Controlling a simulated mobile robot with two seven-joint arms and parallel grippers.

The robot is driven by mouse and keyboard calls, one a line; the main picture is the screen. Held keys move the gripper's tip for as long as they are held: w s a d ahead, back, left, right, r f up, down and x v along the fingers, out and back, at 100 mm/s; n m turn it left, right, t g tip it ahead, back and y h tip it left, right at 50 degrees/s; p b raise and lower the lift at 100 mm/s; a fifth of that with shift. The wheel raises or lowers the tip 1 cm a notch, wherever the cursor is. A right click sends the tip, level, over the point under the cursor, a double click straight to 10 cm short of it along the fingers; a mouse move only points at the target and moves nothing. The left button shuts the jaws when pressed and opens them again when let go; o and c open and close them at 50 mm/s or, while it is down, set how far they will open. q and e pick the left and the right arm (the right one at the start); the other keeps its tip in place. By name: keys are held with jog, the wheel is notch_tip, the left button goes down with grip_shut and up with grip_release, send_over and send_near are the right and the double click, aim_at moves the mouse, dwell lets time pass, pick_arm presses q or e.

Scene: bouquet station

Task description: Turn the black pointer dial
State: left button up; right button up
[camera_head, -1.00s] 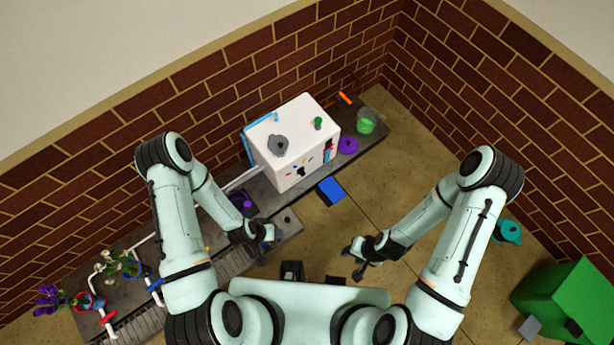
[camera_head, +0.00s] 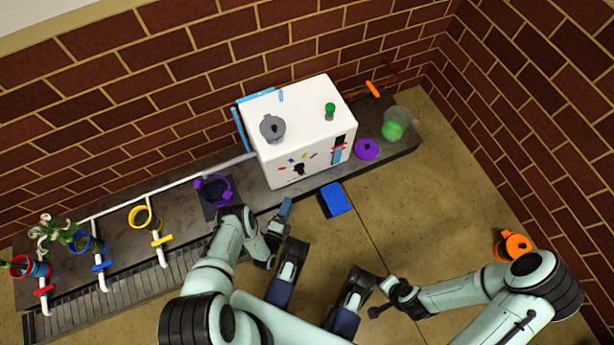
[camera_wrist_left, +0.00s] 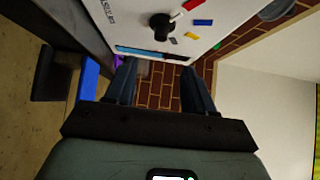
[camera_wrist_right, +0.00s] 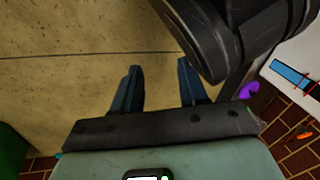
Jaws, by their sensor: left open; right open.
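The black pointer dial (camera_head: 299,169) sits on the front face of the white box (camera_head: 297,118), with small coloured marks around it. In the left wrist view the dial (camera_wrist_left: 161,24) is close, beyond my fingertips and a little above the gap between them. My left gripper (camera_head: 283,212) is open and empty, in front of the box and below the dial in the head view, apart from it. My right gripper (camera_head: 376,296) is low over the floor at the front, well away from the box. In the right wrist view its fingers (camera_wrist_right: 158,82) are open and empty.
The box stands on a dark bench (camera_head: 255,205). A blue block (camera_head: 335,199) is in front of it, near my left gripper. A purple disc (camera_head: 367,149) and a green-filled jar (camera_head: 394,124) stand right of the box. Pots and pipes line the bench's left.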

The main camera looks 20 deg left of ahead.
aim_at(300, 170)
pick_arm(q)
jog(key=w+b, duration=0.4)
jog(key=w, duration=0.9)
jog(key=shift+a, duration=0.4)
pick_arm(e)
jog(key=s+d+f+g, duration=0.1)
jog(key=s+f+g, duration=0.2)
jog(key=s, duration=0.6)
jog(key=shift+f+m, duration=0.3)
jog(key=shift+f, duration=0.9)
pick_arm(q)
jog(key=shift+r, duration=0.1)
grip_shut()
